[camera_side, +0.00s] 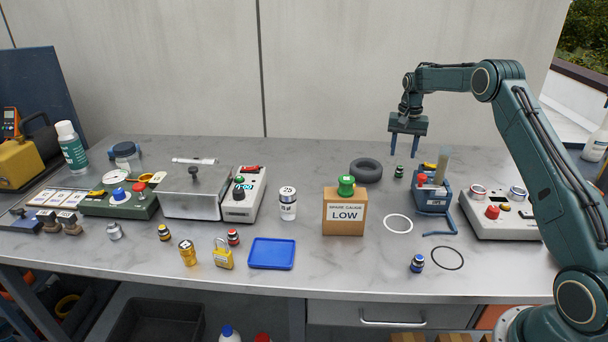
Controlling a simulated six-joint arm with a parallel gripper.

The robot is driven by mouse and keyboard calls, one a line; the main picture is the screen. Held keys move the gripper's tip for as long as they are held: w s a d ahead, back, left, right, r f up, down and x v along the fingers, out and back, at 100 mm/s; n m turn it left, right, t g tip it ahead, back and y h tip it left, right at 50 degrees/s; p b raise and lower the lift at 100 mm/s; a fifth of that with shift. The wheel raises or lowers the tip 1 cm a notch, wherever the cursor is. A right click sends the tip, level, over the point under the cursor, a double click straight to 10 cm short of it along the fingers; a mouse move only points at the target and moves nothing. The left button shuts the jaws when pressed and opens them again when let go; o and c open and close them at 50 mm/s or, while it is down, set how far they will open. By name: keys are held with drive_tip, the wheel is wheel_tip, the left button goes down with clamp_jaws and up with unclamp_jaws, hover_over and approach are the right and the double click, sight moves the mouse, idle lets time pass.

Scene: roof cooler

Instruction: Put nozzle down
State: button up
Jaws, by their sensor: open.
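My gripper (405,153) is at the back right, pointing down with its two fingers apart and nothing between them. A small dark nozzle-like piece with a green band (399,171) stands upright on the bench just below the fingertips, apart from them. Similar small pieces stand elsewhere: one with a blue band (417,263) at the front right, one with a red band (233,237), one with a yellow band (165,232) and a silver one (115,231). I cannot tell which of them the task means.
A black ring (366,170) lies left of the green-banded piece, and a blue device with a grey upright (433,190) stands to its right. A cardboard box marked LOW (345,215) and a blue tray (271,254) are nearer the front. White ring (398,224) surrounds bare bench.

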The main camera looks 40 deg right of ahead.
sight(400, 166)
drive_tip(key=shift+r, duration=2.85)
drive_tip(key=s+a+r+n+t, duration=0.1)
drive_tip(key=s+a+r+n, duration=0.2)
drive_tip(key=s+a+r, duration=0.5)
drive_tip(key=s+a+r+n+t, duration=0.1)
drive_tip(key=s+a+r+n, duration=0.15)
drive_tip(key=a+r, duration=0.8)
drive_tip(key=s+a+f+n+t, duration=0.1)
drive_tip(key=s+a+f+n, duration=0.1)
drive_tip(key=s+a, duration=0.5)
drive_tip(key=s+a+f+n+t, duration=0.2)
drive_tip(key=s+a, duration=0.5)
drive_tip(key=s, duration=1)
drive_tip(key=shift+f+n+t, duration=0.3)
drive_tip(key=shift+f+n, duration=0.55)
drive_tip(key=shift+f, duration=0.1)
